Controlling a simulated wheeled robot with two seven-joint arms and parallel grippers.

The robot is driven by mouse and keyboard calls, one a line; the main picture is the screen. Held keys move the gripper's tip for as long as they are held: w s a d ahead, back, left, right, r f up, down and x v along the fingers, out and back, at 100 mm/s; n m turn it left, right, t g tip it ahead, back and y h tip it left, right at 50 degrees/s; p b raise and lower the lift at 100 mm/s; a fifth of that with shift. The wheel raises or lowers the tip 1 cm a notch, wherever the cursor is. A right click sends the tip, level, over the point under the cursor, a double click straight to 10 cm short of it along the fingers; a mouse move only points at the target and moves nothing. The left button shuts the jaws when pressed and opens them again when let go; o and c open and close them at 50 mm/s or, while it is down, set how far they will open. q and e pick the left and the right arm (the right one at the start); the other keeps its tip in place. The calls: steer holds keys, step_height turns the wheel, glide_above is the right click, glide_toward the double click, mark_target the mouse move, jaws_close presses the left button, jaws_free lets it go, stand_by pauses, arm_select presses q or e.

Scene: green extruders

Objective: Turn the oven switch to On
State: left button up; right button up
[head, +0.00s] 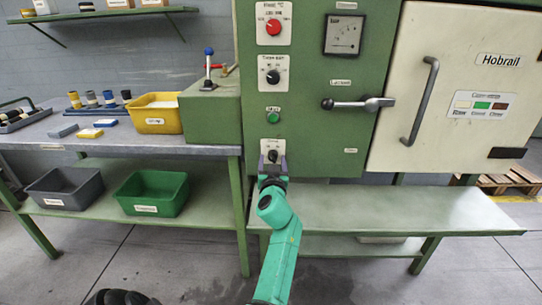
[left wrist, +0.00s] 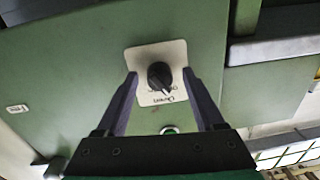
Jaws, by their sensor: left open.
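The oven switch (head: 272,155) is a black rotary knob on a white label plate, low on the green oven panel (head: 305,105). In the left wrist view the knob (left wrist: 160,77) sits between my fingers, and its plate (left wrist: 158,60) carries small lettering that I cannot read clearly. My left gripper (head: 272,165) is open in front of the knob and partly covers it in the head view. In the left wrist view its two dark fingers (left wrist: 160,82) stand one on each side of the knob, apart from it. My right gripper is not in view.
Above the switch are a green button (head: 273,114), a black knob (head: 272,77) and a red knob (head: 273,27). A lever handle (head: 357,104) and the cream door (head: 465,85) are to the right. A green bench shelf (head: 400,208) runs below; a worktable (head: 100,138) with bins stands left.

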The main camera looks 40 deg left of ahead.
arm_select(q)
steer(key=shift+s+d+r, duration=0.2)
steer(key=shift+d, duration=0.05)
steer(key=c, duration=0.5)
jaws_close()
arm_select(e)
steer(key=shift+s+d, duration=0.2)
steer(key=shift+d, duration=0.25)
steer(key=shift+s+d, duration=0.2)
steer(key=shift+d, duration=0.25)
